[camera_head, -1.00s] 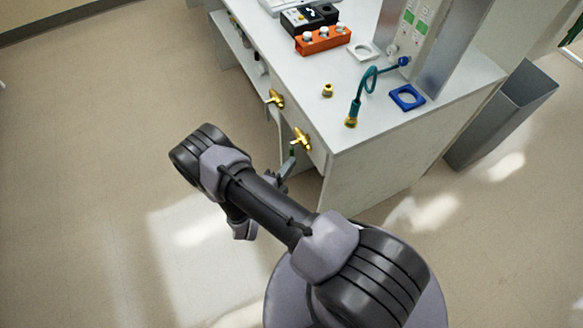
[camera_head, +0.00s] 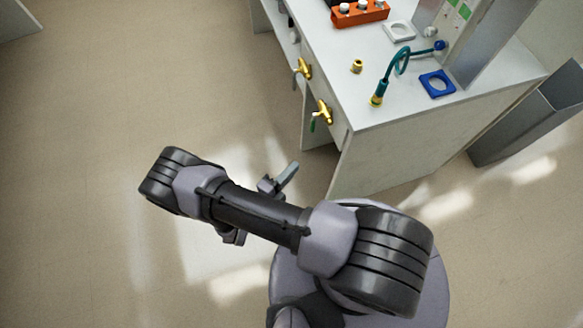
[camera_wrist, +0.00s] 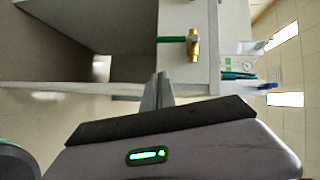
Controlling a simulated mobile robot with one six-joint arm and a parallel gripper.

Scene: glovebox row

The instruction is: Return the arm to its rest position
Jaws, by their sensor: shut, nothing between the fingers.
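Part of the gripper is hidden behind my arm in the head view.
A white bench (camera_head: 400,143) stands ahead, with two brass valves (camera_head: 323,111) on its front. On top are a teal hose (camera_head: 386,77), a blue square ring (camera_head: 437,84), a brass fitting (camera_head: 357,66) and an orange rack (camera_head: 361,13). A grey bin (camera_head: 527,118) stands right. Floor at left is clear.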

